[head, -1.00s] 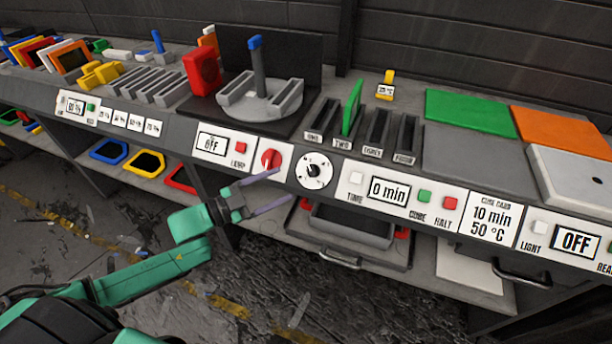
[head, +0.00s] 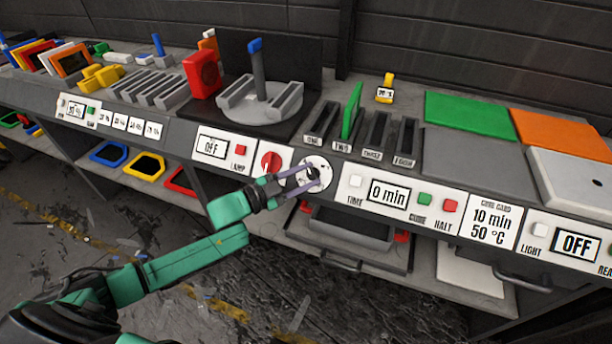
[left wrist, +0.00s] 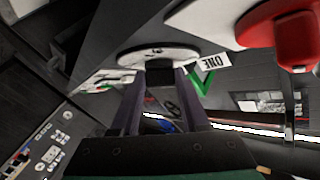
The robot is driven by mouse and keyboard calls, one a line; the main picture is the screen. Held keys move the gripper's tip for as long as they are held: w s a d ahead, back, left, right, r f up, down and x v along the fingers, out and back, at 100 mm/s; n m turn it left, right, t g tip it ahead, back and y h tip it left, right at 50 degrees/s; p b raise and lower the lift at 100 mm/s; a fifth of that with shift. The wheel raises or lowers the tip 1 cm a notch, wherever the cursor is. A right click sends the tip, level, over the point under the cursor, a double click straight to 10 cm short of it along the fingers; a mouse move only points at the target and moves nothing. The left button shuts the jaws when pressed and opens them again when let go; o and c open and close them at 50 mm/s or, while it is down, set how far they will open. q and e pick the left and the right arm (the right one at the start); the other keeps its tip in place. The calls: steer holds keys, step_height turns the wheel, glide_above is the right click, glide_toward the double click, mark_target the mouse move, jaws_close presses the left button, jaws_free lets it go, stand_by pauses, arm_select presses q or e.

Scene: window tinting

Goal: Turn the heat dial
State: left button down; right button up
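The dial is a round white disc (head: 318,186) with a dark knob (head: 313,173) at its centre, on the sloped front panel. In the left wrist view the white disc (left wrist: 158,55) is straight ahead, with the dark knob (left wrist: 160,75) in front of it. My left gripper (head: 303,176) is at the dial, its two purple fingers apart, one on each side of the knob. The left wrist view shows the fingers (left wrist: 161,78) spread around the knob; firm contact cannot be told. The fingers partly cover the dial. My right gripper is not in view.
A red knob (head: 271,162) sits just left of the dial. To its right are the "0 min" display (head: 388,194), green and red buttons, and a card (head: 493,224) reading 10 min 50 °C. Slots with a green plate (head: 352,110) stand above. A drawer (head: 345,240) is below.

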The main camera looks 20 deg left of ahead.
arm_select(q)
steer(key=shift+n+t, duration=0.3)
steer(key=shift+n, duration=0.1)
steer(key=shift+c, duration=2)
jaws_free()
steer(key=v, duration=1.4)
steer(key=shift+s+p, duration=0.3)
steer(key=shift+p, duration=0.15)
steer(key=shift+a, duration=0.1)
